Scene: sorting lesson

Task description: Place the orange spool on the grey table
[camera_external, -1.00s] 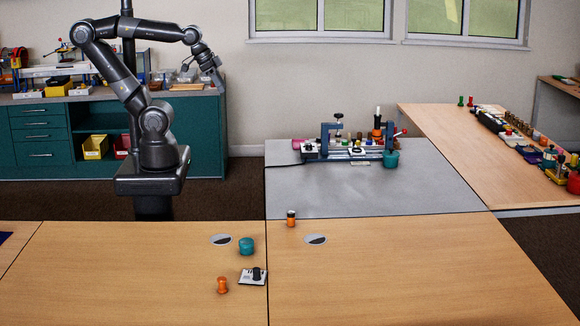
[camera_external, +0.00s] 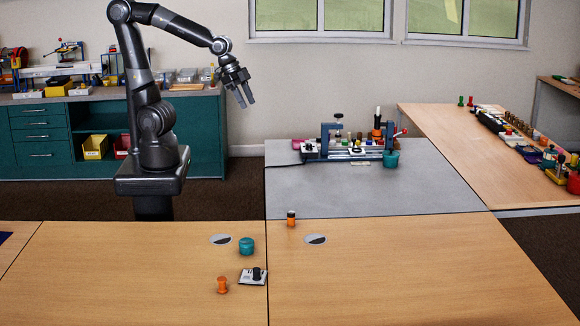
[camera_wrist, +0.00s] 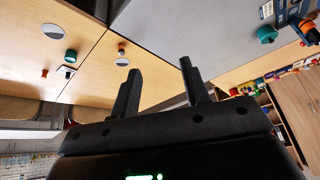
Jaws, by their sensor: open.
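The orange spool (camera_external: 222,285) stands upright on the wooden table, front left of a small white plate with a black part. It also shows small in the wrist view (camera_wrist: 44,73). The grey table (camera_external: 350,197) lies behind the wooden tables and fills the upper middle of the wrist view (camera_wrist: 200,30). My gripper (camera_external: 246,101) is raised in the air to the left of the grey table, well away from the spool. Its two fingers are apart, with nothing between them, also in the wrist view (camera_wrist: 160,82).
A teal round container (camera_external: 246,246), the white plate (camera_external: 249,279) and an orange-and-black cylinder (camera_external: 291,219) stand on the wooden tables (camera_external: 400,270). A blue-framed rig (camera_external: 327,140) and a teal pot (camera_external: 391,160) occupy the grey table's back. Its front is clear.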

